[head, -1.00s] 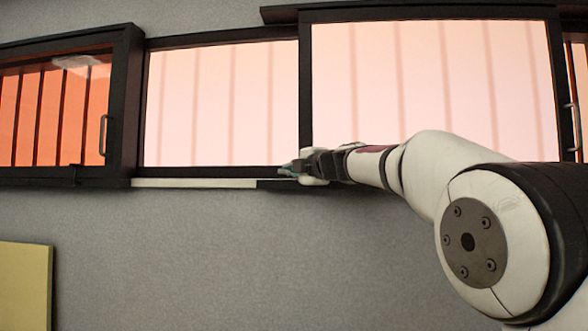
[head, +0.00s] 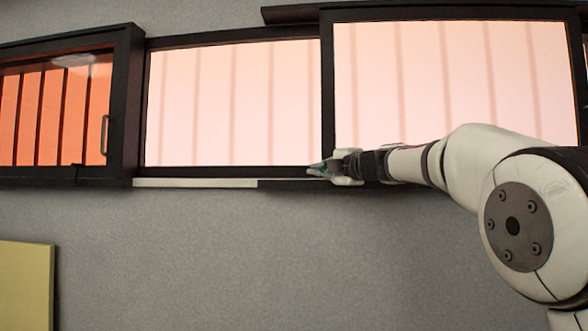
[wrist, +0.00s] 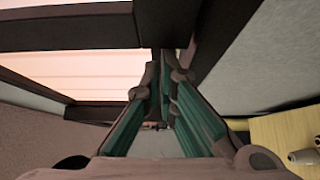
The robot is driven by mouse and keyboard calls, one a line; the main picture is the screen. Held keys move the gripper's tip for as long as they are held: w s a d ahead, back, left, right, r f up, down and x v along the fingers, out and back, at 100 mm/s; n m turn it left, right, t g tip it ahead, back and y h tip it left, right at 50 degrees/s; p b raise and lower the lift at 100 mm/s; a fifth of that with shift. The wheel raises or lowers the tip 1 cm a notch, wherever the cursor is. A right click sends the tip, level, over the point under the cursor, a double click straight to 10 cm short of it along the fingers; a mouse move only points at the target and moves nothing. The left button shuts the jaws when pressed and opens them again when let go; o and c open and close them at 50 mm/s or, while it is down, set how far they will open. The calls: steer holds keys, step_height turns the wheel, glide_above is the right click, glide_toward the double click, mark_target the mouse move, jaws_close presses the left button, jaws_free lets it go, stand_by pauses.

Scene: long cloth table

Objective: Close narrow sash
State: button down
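A window band with dark frames runs along the wall in the head view. A large pale sash (head: 327,100) stands at the right, its dark left stile beside my gripper (head: 318,171). A sash with orange glass (head: 50,110) and a bar handle (head: 105,135) is at the left, cut off by the picture edge. Which sash is the narrow one I cannot tell. My gripper is at the lower left corner of the right sash, by the bottom rail. In the wrist view its teal-padded fingers (wrist: 165,80) point at the dark frame corner; their tips are close together, and contact is unclear.
A pale middle pane (head: 235,105) lies between the two sashes. A pale sill strip (head: 195,183) runs under it. A yellow panel (head: 25,285) stands at lower left, and yellow also shows at the right of the wrist view. The grey wall below is clear.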

steer(key=d, duration=2.3)
steer(key=shift+s, duration=0.3)
steer(key=shift+p, duration=0.3)
